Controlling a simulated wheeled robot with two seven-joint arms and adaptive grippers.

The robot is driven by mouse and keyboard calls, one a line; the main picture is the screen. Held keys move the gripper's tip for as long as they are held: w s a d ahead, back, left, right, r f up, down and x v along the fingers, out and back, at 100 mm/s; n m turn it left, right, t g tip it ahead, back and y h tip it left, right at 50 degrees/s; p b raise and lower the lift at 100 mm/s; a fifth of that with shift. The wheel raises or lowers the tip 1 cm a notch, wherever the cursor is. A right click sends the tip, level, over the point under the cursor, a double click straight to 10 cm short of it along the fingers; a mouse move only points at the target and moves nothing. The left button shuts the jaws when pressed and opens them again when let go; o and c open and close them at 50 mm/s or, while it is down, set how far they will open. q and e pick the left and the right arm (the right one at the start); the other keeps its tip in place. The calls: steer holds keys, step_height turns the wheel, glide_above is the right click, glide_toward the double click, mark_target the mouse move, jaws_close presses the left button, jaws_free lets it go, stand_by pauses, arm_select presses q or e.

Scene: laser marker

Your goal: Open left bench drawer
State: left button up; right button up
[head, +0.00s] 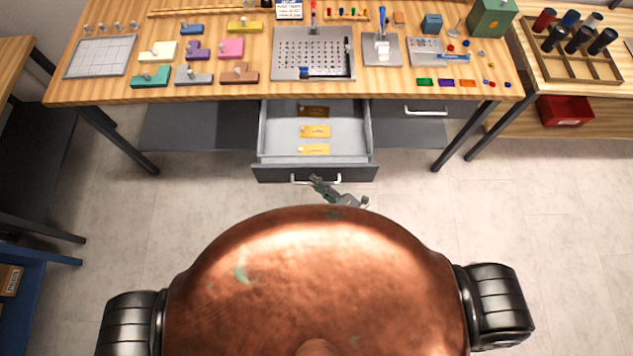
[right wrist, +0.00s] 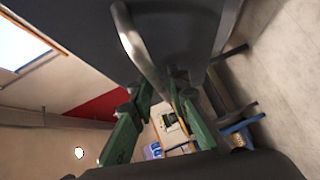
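The left bench drawer (head: 275,130) is pulled out from under the workbench, its grey inside showing. Its pale bar handle (head: 301,182) is on the dark front panel, partly hidden by my right gripper (head: 318,181). In the right wrist view, the handle (right wrist: 130,40) curves down in front of the dark panel to the fingertips. The green fingers of my right gripper (right wrist: 162,90) stand apart with a gap between them, close to the handle; whether they touch it is unclear. My left gripper is not in view.
Several yellow tagged pieces (head: 314,131) lie in the drawer. The workbench top (head: 200,98) holds colored blocks, plates and small parts. A closed drawer (head: 410,111) is to the right. A red bin (head: 565,110) stands farther right. The floor (head: 440,205) before the bench is clear.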

steer(key=shift+o, duration=0.9)
steer(key=v, duration=1.2)
